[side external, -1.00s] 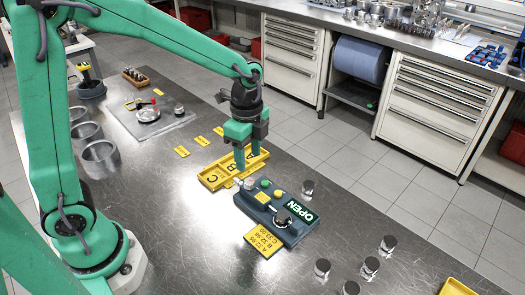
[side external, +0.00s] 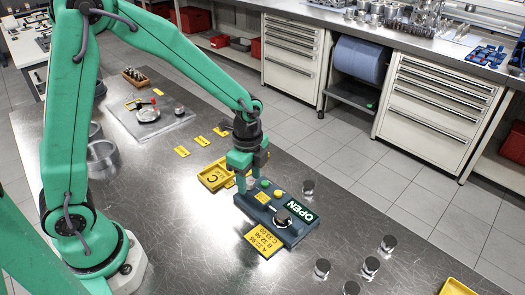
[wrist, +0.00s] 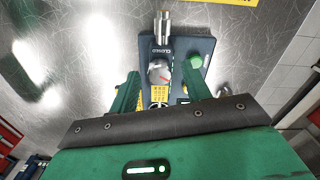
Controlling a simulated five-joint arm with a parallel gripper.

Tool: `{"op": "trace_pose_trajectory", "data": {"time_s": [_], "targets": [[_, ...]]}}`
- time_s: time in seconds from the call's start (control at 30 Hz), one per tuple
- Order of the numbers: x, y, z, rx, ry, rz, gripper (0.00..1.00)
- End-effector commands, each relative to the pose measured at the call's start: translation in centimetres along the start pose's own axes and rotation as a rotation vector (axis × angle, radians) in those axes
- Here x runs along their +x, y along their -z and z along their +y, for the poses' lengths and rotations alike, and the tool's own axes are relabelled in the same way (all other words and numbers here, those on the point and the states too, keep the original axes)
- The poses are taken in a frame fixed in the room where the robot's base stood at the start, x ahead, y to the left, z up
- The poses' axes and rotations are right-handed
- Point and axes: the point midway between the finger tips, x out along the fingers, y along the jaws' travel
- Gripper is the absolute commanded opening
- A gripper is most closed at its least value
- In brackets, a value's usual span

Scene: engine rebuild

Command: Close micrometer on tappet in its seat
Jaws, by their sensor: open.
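The micrometer fixture is a dark blue box (side external: 295,235) on the steel bench, with a lit green OPEN display (side external: 301,207), a green button (side external: 264,184) and a round dark-and-silver dial (side external: 282,217). My gripper (side external: 249,183) is open, pointing down at the box's far left end. The word CLOSED is printed beside that knob, and a metal cylinder (wrist: 163,27) juts past the box's edge. I cannot make out a tappet in the seat.
A yellow tray (side external: 212,178) marked with letters lies behind my gripper. A yellow size card (side external: 265,243) lies in front of the box. Several metal cylinders (side external: 370,267) stand at front right, and another (side external: 308,187) stands behind the box.

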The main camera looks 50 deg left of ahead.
Motion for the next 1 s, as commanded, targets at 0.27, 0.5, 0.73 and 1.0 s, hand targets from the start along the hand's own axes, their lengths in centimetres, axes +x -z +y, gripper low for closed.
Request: {"op": "trace_pose_trajectory", "data": {"time_s": [0.27, 0.5, 0.73, 1.0], "targets": [[0.01, 0.0, 0.0, 0.0, 0.0, 0.0, 0.34], [-0.01, 0.0, 0.0, 0.0, 0.0, 0.0, 0.03], [-0.02, 0.0, 0.0, -0.019, 0.0, 0.0, 0.03], [-0.05, 0.02, -0.01, -0.124, 0.0, 0.0, 0.03]]}}
